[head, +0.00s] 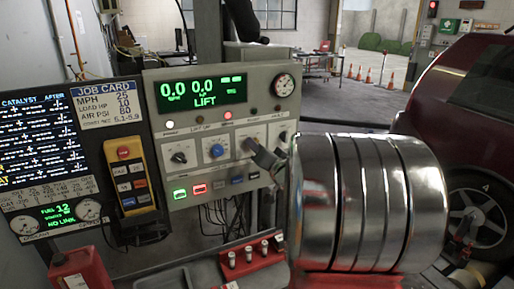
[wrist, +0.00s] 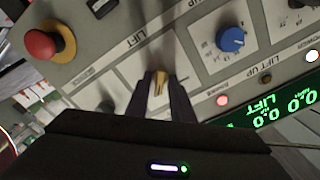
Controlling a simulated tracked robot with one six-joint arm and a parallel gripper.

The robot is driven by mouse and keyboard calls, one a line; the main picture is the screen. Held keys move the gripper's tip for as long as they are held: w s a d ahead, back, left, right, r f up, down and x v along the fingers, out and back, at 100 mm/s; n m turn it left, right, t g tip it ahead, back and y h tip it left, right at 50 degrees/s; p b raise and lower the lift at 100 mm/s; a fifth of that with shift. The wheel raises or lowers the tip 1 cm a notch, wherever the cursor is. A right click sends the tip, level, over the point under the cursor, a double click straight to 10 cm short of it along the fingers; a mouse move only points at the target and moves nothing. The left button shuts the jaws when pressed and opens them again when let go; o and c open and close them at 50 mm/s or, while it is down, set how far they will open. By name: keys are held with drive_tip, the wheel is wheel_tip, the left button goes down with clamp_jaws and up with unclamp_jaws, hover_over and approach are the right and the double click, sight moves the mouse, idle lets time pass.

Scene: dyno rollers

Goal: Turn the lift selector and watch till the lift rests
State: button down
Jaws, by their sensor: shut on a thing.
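The lift selector (wrist: 160,80) shows in the wrist view as a small gold-coloured grip between my two fingertips. My gripper (wrist: 161,76) is shut on it, with a finger on each side. In the head view my gripper (head: 263,156) is at the right part of the grey control panel (head: 217,135) and hides most of the selector. The panel's green display (head: 201,93) reads 0.0, 0.0 and LIFT. A red lamp (head: 228,115) is lit below it. The lift itself cannot be made out.
A blue knob (head: 217,151) and a black knob (head: 179,157) sit left of my gripper. A red mushroom button (wrist: 40,44) shows in the wrist view. A yellow pendant (head: 130,178) hangs at left. A dark red car (head: 465,85) stands at right.

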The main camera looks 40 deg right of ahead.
drive_tip(key=shift+f, duration=0.2)
drive_tip(key=c, duration=1.9)
unclamp_jaws()
drive_tip(key=shift+d, duration=0.1)
drive_tip(key=shift+o, duration=0.3)
drive_tip(key=shift+r, duration=0.1)
drive_tip(key=shift+s, duration=0.1)
drive_tip(key=v, duration=1.3)
drive_tip(key=shift+s+a, duration=0.2)
drive_tip(key=shift+s, duration=0.1)
